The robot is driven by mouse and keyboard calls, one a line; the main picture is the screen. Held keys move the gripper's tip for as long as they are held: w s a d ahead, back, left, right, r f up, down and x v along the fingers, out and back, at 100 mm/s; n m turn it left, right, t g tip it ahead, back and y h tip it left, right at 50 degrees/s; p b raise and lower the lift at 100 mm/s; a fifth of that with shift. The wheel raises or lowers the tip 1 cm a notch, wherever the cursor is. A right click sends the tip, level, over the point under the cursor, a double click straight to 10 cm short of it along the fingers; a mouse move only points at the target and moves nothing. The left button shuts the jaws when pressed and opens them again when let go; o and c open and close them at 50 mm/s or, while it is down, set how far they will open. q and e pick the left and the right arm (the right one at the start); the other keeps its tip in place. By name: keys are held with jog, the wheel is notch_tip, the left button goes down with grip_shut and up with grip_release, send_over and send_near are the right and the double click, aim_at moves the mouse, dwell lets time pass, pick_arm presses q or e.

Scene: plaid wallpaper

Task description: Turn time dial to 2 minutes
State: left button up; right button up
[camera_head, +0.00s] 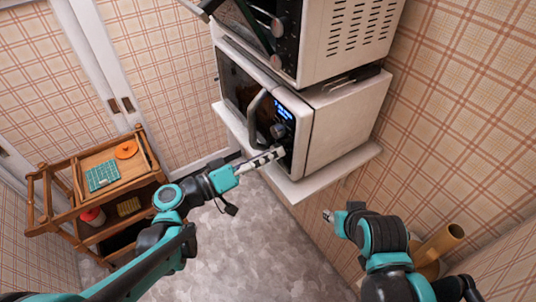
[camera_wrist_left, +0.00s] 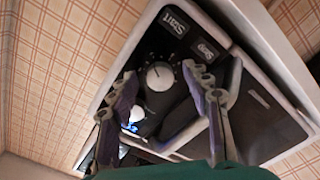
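The microwave (camera_head: 352,118) stands on a white shelf with its dark control panel facing left. In the left wrist view, a round dial (camera_wrist_left: 159,77) with tick marks sits beside the Start button (camera_wrist_left: 174,24) and Stop button (camera_wrist_left: 207,50). A second knob (camera_wrist_left: 137,114) lies closer to the blue display (camera_wrist_left: 130,127); I cannot read which is the time dial. My left gripper (camera_head: 279,153) is at the lower panel. In its wrist view, the fingers (camera_wrist_left: 160,72) are spread on either side of the first dial; contact is unclear. My right gripper (camera_head: 328,216) hangs away from the microwave.
The microwave handle (camera_head: 254,105) stands out just left of the panel. Another appliance (camera_head: 340,40) sits above, its door open. A wooden cart (camera_head: 130,176) stands at left. The floor between is clear.

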pick_arm(q)
jog(key=shift+a, duration=0.1)
jog(key=v, duration=1.1)
jog(key=shift+s+a, duration=0.25)
jog(key=shift+a, duration=0.05)
notch_tip(320, 180, down, 10)
jog(key=s+d+n+g+y, duration=0.1)
jog(key=s+n+g+y, duration=0.15)
jog(key=y, duration=0.45)
jog(key=a+y, duration=0.8)
jog(key=shift+s+a+f+m, duration=0.15)
jog(key=shift+s+f+m, duration=0.3)
jog(key=shift+s+f, duration=0.05)
